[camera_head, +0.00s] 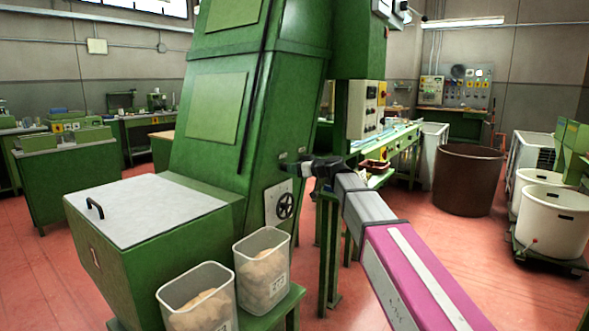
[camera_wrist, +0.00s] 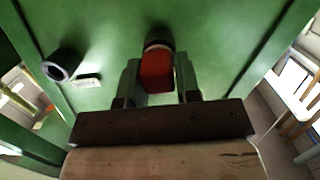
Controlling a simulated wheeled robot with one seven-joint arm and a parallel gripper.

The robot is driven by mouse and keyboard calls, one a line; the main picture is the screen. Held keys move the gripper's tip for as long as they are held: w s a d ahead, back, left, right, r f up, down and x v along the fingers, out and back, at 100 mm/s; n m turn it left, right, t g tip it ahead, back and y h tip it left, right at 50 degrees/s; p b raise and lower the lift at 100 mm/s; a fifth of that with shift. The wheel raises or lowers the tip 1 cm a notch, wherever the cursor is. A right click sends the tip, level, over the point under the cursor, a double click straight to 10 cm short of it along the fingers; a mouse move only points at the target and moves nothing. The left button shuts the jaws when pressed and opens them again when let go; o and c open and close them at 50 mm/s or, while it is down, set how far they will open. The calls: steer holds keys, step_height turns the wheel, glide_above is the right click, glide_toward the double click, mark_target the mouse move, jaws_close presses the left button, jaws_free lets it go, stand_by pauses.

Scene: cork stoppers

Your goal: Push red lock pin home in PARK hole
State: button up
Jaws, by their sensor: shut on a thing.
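The red lock pin (camera_wrist: 157,76) is between the two fingers of my gripper (camera_wrist: 157,84) in the wrist view, and the gripper is shut on it. The pin's far end meets a dark round collar with a pale ring (camera_wrist: 157,42) on the green panel. How deep the pin sits is hidden. A second black-rimmed round hole (camera_wrist: 61,65) is to the left, empty, with a small label plate (camera_wrist: 88,80) beside it that I cannot read. In the head view my gripper (camera_head: 302,168) is against the side of the green machine (camera_head: 215,120); the pin is not discernible there.
A plate with a black handwheel (camera_head: 285,205) is just below my gripper. Two clear bins of corks (camera_head: 262,270) stand in front of the machine. A control box (camera_head: 362,108) and green bench are behind. Open red floor lies to the right, before a brown tub (camera_head: 468,180).

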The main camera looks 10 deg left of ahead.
steer(key=shift+s+d, duration=0.2)
steer(key=shift+d, duration=0.2)
steer(key=shift+f+v, duration=0.2)
steer(key=shift+v, duration=0.95)
steer(key=shift+f+v, duration=0.2)
steer(key=shift+v, duration=1)
steer(key=shift+d, duration=0.1)
steer(key=v, duration=0.4)
steer(key=shift+f, duration=0.3)
